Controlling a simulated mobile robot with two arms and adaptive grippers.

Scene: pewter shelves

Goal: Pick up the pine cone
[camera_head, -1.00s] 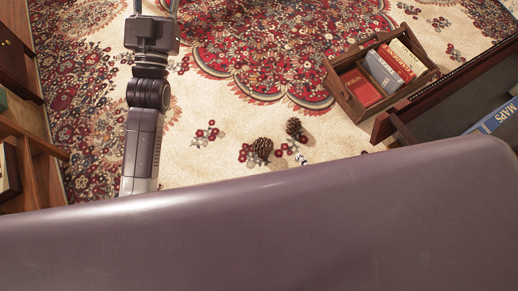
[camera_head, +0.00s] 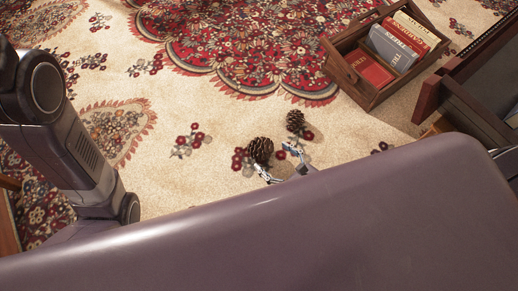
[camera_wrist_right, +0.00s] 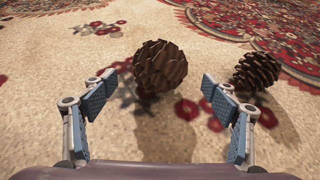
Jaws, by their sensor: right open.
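Two brown pine cones lie on the patterned carpet. The nearer pine cone (camera_head: 260,150) shows in the right wrist view (camera_wrist_right: 160,66), ahead of and roughly centred between my fingers. The other pine cone (camera_head: 295,120) lies farther off in the head view and to the right in the wrist view (camera_wrist_right: 257,71), beyond the right finger. My right gripper (camera_head: 279,161) is open and empty, its fingertips close to the nearer cone; whether they touch it I cannot tell. It also shows in the wrist view (camera_wrist_right: 158,90). My left gripper is out of view.
A wooden crate (camera_head: 366,98) with several books stands on the carpet at the upper right. Dark wooden furniture (camera_head: 465,75) is at the right edge. The carpet (camera_head: 205,115) around the cones is clear. My own body hides the lower part of the head view.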

